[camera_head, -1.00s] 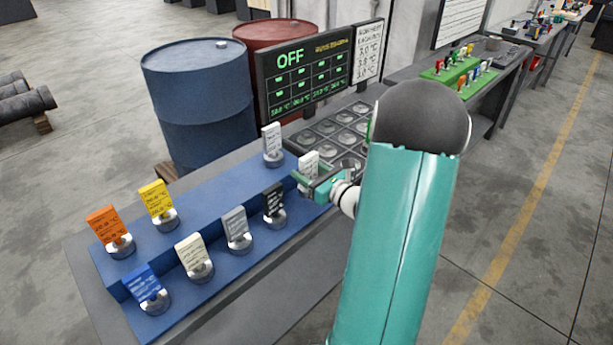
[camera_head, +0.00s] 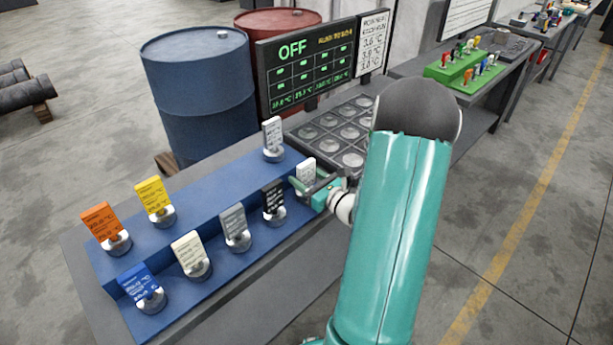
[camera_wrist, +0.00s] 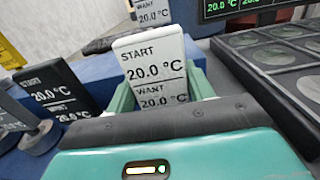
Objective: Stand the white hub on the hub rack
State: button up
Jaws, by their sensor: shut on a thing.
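The white hub (camera_head: 306,168) is an upright white tag held in my gripper (camera_head: 316,186) at the right end of the blue stepped hub rack (camera_head: 215,190). In the wrist view the white hub (camera_wrist: 153,65) reads START 20.0 °C and WANT 20.0 °C, between green fingers (camera_wrist: 160,92). The gripper is shut on it. The hub's lower end is hidden, so I cannot tell whether it touches the rack. It stands in line with the front-row hubs, just right of the black hub (camera_head: 273,198).
Orange (camera_head: 101,222), yellow (camera_head: 154,196) and pale (camera_head: 272,133) hubs stand on the upper step. Blue (camera_head: 141,284), cream (camera_head: 189,250) and grey (camera_head: 235,225) hubs stand below. A dark tray of round pads (camera_head: 340,130) and a screen reading OFF (camera_head: 305,65) lie beyond.

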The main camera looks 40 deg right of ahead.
jog(key=o, duration=1.6)
jog(key=shift+s+r, duration=0.1)
jog(key=shift+s, duration=0.1)
jog(key=shift+w, duration=0.15)
jog(key=shift+s+d, duration=0.1)
jog(key=shift+s, duration=0.1)
